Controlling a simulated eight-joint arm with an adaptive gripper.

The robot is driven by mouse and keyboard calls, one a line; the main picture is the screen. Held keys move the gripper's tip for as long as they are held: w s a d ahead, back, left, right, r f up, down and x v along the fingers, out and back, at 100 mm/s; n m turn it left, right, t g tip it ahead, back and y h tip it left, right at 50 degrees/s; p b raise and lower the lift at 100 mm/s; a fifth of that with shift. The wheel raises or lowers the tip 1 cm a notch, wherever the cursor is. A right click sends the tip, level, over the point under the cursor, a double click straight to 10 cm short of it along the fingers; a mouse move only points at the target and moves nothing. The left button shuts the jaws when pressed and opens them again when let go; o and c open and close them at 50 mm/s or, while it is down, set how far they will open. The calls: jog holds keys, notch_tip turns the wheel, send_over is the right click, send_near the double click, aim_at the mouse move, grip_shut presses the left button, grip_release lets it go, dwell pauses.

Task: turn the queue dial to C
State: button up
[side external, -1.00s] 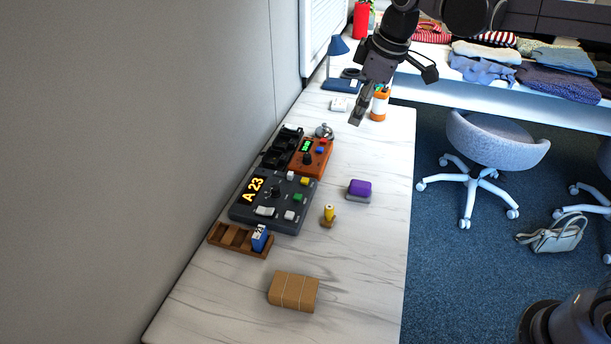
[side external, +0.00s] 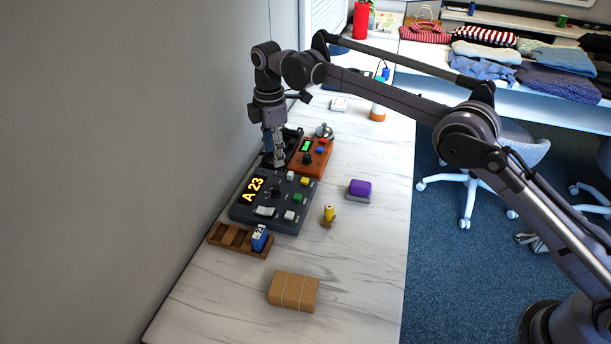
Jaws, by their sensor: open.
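The dark grey queue console (side external: 247,213) lies on the white marbled counter, with a lit display (side external: 254,190) reading "A 23". Its black dial (side external: 275,191) stands near the upper middle of the panel; the letter it points to is too small to read. My gripper (side external: 275,156) points down, open, just behind the console's far edge, up and a little to the left of the orange device. It is apart from the dial, and nothing shows between its fingers.
An orange device (side external: 317,163) with its own black knob and a black tray (side external: 292,137) stand beside my gripper. A wooden rack (side external: 228,239), brown parcel (side external: 294,291), yellow stamp (side external: 328,214) and purple block (side external: 359,189) surround the console. The wall is close on the left.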

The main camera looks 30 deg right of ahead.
aim_at(275, 187)
jog(key=f, duration=1.1)
jog(key=shift+a+f, duration=0.2)
jog(key=shift+f, duration=0.1)
grip_shut()
